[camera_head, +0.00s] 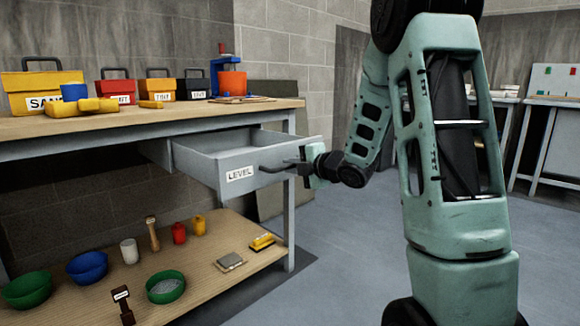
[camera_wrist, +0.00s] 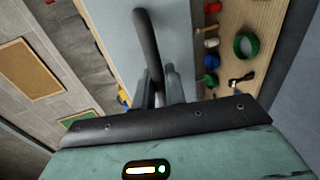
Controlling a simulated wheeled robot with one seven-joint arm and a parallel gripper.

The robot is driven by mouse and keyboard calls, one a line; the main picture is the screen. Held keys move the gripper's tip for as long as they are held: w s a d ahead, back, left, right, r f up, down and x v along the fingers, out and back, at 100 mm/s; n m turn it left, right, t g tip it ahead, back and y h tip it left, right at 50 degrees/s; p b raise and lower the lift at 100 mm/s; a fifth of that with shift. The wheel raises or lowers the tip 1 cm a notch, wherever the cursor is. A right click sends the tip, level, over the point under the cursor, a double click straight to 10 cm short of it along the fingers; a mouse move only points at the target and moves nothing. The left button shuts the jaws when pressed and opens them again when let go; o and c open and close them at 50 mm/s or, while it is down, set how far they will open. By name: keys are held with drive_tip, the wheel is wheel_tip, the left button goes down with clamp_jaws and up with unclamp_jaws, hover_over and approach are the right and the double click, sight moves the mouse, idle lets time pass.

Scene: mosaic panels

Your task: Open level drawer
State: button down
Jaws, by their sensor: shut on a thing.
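The grey drawer labelled LEVEL (camera_head: 212,160) stands out from under the workbench top in the head view. Its open inside shows and looks empty. A dark bar handle (camera_head: 276,168) is on its front, and the handle also shows in the wrist view (camera_wrist: 147,40). My gripper (camera_head: 302,163) is at the right end of the handle, shut on it. In the wrist view the two fingers of my gripper (camera_wrist: 160,88) stand on either side of the handle. The exact contact is partly hidden.
The workbench top (camera_head: 150,122) holds several labelled toolboxes, a blue cup and an orange pot (camera_head: 233,83). The lower shelf (camera_head: 205,252) holds bowls, small bottles and brushes. Grey floor (camera_head: 345,255) lies open to the right of the bench. Other tables stand at the far right.

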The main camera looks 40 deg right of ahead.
drive_tip(key=c, duration=1.5)
unclamp_jaws()
drive_tip(key=shift+c, duration=0.2)
drive_tip(key=v, duration=1.7)
drive_tip(key=shift+s, duration=0.2)
